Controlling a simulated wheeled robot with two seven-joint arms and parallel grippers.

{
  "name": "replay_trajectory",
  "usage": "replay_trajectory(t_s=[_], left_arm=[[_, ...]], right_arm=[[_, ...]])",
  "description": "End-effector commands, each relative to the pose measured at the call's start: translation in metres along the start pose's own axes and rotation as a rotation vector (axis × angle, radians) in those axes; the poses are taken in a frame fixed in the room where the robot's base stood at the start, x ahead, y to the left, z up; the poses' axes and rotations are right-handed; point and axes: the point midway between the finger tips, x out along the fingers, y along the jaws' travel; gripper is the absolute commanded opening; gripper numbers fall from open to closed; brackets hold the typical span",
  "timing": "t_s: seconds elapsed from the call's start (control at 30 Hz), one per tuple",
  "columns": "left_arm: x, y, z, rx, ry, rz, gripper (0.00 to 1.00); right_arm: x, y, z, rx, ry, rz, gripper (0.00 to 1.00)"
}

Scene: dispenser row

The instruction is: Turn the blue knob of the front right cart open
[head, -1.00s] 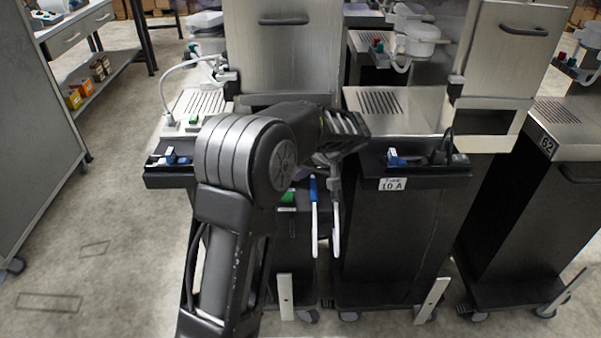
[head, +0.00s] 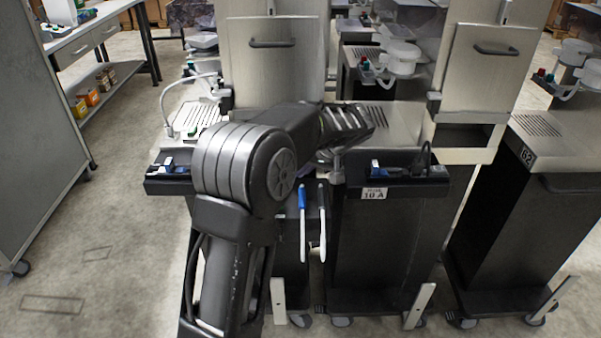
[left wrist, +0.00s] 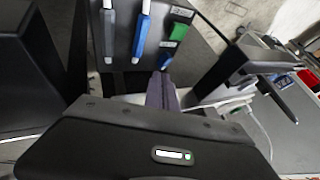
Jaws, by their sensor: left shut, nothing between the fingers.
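In the left wrist view a small blue part (left wrist: 165,60) lies just beyond the fingertips, below a green switch (left wrist: 179,31). I cannot tell whether it is a knob. My right gripper is not in view.
A blue-topped handle (head: 302,215) and a grey-topped handle (head: 322,215) hang left of the 10 A cart. My left arm hides much of the left cart. Cart 62 (head: 510,210) stands at the right. Open floor (head: 110,240) lies at the left.

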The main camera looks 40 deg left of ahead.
Motion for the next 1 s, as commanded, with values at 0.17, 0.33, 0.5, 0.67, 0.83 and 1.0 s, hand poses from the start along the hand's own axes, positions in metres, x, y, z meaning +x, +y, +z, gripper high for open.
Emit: replay_trajectory(t_s=[0.17,0.33,0.5,0.67,0.83,1.0], left_arm=[[0.021,-0.009,0.008,-0.016,-0.011,0.043,0.0],[0.001,-0.003,0.004,0.089,0.052,0.081,0.0],[-0.009,0.001,0.002,0.165,0.079,0.072,0.0],[-0.009,0.001,0.002,0.163,0.079,0.072,0.0],[-0.004,0.001,0.001,0.162,0.077,0.071,0.0],[0.014,0.002,0.001,0.163,0.076,0.07,0.0]], right_arm=[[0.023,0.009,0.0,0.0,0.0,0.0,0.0],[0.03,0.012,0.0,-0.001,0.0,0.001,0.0],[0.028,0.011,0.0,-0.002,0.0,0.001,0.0],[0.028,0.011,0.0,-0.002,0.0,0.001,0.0],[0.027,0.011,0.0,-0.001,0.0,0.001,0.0],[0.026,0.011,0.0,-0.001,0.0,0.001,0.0]])
